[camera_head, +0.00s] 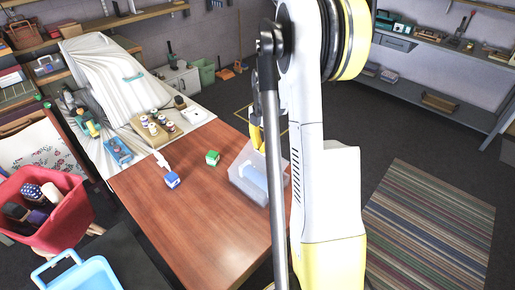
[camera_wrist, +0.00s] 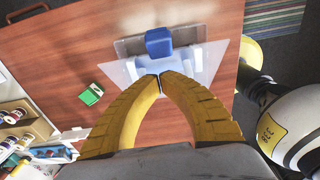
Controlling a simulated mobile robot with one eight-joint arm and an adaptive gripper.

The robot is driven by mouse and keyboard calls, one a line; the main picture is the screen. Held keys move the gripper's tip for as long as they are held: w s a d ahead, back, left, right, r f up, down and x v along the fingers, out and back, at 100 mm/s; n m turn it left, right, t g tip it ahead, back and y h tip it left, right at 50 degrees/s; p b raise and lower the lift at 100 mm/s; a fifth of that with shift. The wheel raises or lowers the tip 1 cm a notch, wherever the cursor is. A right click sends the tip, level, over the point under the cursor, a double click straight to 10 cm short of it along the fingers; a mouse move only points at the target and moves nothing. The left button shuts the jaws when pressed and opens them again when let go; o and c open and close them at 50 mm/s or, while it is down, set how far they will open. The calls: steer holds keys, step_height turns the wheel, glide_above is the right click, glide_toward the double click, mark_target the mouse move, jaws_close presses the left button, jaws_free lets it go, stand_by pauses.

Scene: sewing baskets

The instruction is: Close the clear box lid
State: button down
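The clear box (camera_head: 241,186) stands on the wooden table near its right edge, partly hidden behind my arm. It also shows in the wrist view (camera_wrist: 122,47), with a blue block-like thing (camera_wrist: 159,42) and pale blue contents. A translucent panel (camera_wrist: 225,60), which looks like the lid, spreads across the near side of the box at a slant; its exact angle is hard to tell. My gripper (camera_wrist: 160,77) has its yellow fingers together at the tips, over the panel's near edge. I cannot tell whether they touch it. In the head view my gripper (camera_head: 257,139) is at the box's far side.
A green block (camera_head: 212,158) and a blue-and-white block (camera_head: 172,180) lie on the wooden table (camera_head: 195,220), left of the box. A red basket (camera_head: 65,222) is at far left. The table's front is clear.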

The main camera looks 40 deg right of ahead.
mark_target(269, 151)
steer(key=d+f+b, duration=0.1)
steer(key=d+f, duration=0.1)
steer(key=f, duration=0.1)
steer(key=shift+d, duration=0.35)
steer(key=shift+w+d+f+b, duration=0.1)
steer(key=shift+d+f+b, duration=0.3)
steer(key=shift+f, duration=0.25)
steer(key=shift+d+f+b, duration=0.35)
steer(key=shift+f, duration=0.25)
